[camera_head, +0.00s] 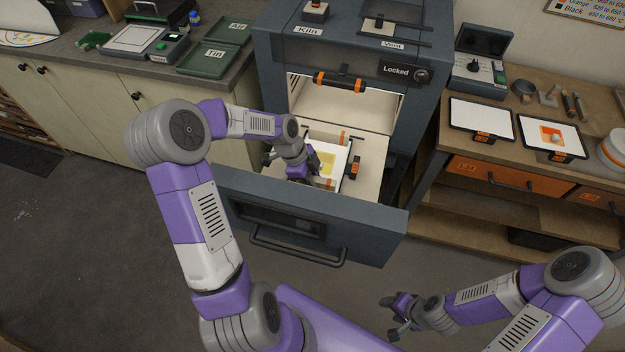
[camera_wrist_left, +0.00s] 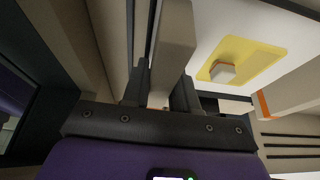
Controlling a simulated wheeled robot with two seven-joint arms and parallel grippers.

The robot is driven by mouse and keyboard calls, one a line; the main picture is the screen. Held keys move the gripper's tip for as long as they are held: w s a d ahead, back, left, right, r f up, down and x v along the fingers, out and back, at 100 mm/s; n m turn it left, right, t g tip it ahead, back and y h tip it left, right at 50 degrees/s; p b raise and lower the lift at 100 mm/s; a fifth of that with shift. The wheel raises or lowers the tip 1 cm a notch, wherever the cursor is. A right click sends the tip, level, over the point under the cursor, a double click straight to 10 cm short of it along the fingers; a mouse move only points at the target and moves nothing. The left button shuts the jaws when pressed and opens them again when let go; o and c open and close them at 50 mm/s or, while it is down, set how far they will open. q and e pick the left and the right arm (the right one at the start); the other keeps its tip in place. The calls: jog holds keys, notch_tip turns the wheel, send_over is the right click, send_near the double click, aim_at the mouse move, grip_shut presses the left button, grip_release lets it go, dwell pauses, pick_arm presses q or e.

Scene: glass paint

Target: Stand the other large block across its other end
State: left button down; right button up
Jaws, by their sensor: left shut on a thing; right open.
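My left gripper (camera_head: 299,176) reaches down into the open kiln drawer and is shut on a long beige block (camera_wrist_left: 174,45). In the left wrist view the block stands between the two dark jaws, beside a white board (camera_wrist_left: 205,30). The board carries a yellow square (camera_wrist_left: 242,52) with a small pale chunk (camera_wrist_left: 222,73) on it. The yellow square also shows in the head view (camera_head: 327,163). Another beige block-like piece (camera_wrist_left: 292,88) lies beyond the board. My gripper hides the held block in the head view. My right gripper (camera_head: 392,318) is open and empty over the floor.
The kiln (camera_head: 285,50) has its drawer front (camera_head: 300,215) pulled out, with walls around the work area. Right of it, a wooden bench holds a white-topped tray (camera_head: 481,118) and another with an orange square (camera_head: 565,138). Green trays (camera_head: 206,60) sit on the left counter.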

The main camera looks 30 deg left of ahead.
pick_arm(q)
jog(key=shift+s+f, duration=0.35)
jog(key=shift+f, duration=0.2)
jog(key=c, duration=0.8)
grip_release()
jog(key=shift+w+a+r+p, duration=0.1)
jog(key=shift+w+r+p, duration=0.05)
jog(key=shift+r+p, duration=0.4)
jog(key=shift+w+a+r+p, duration=0.1)
jog(key=shift+w+r+p, duration=0.05)
jog(key=shift+r+p, duration=0.35)
jog(key=shift+d+r+p, duration=0.15)
jog(key=shift+r+p, duration=1.65)
jog(key=shift+r, duration=0.9)
jog(key=shift+f, duration=0.1)
